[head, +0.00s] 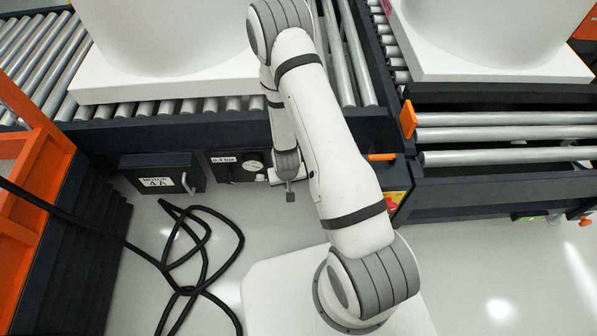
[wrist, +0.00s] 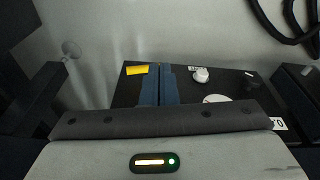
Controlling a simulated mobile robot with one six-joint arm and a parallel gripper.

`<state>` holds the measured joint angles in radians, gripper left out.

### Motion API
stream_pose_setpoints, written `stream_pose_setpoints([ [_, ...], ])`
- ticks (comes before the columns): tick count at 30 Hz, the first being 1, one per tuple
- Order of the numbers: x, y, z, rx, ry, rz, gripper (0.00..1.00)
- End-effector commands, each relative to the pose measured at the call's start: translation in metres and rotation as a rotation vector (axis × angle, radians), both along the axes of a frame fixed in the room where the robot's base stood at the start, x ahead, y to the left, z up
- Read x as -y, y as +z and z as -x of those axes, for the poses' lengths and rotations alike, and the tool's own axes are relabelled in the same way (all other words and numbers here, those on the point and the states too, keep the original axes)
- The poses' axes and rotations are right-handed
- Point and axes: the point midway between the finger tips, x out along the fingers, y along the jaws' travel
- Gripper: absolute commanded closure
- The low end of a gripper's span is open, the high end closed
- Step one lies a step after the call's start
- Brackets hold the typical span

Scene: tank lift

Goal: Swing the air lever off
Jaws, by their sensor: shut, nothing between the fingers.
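My gripper (head: 290,192) points down in front of the dark control panel (head: 228,174) on the conveyor's side. In the wrist view the two blue-grey fingers (wrist: 159,82) are together with nothing between them. A yellow piece (wrist: 137,70) lies just left of the fingertips in the wrist view; it may be the air lever, but I cannot tell surely. Whether the fingers touch it is unclear. It is hidden behind my arm in the head view. A round gauge (head: 253,166) sits on the panel beside my gripper and also shows in the wrist view (wrist: 215,98).
A white knob (wrist: 200,75) and a dark knob (wrist: 251,83) are near the fingers. A motor box (head: 163,174) stands left of the panel. Black cable (head: 205,250) loops over the floor. An orange handle (head: 382,157) sticks out right of my arm. White tanks stand above on rollers.

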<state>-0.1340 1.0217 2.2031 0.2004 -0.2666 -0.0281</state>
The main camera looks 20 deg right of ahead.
Motion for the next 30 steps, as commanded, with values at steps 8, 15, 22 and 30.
stream_pose_setpoints([
  [8, 0.023, 0.028, -0.034, 0.170, -0.129, 0.088, 1.00],
  [15, 0.028, 0.007, -0.042, 0.178, -0.138, 0.095, 1.00],
  [22, 0.035, -0.040, -0.059, 0.178, -0.137, 0.095, 1.00],
  [30, 0.045, -0.086, -0.072, 0.177, -0.136, 0.094, 1.00],
])
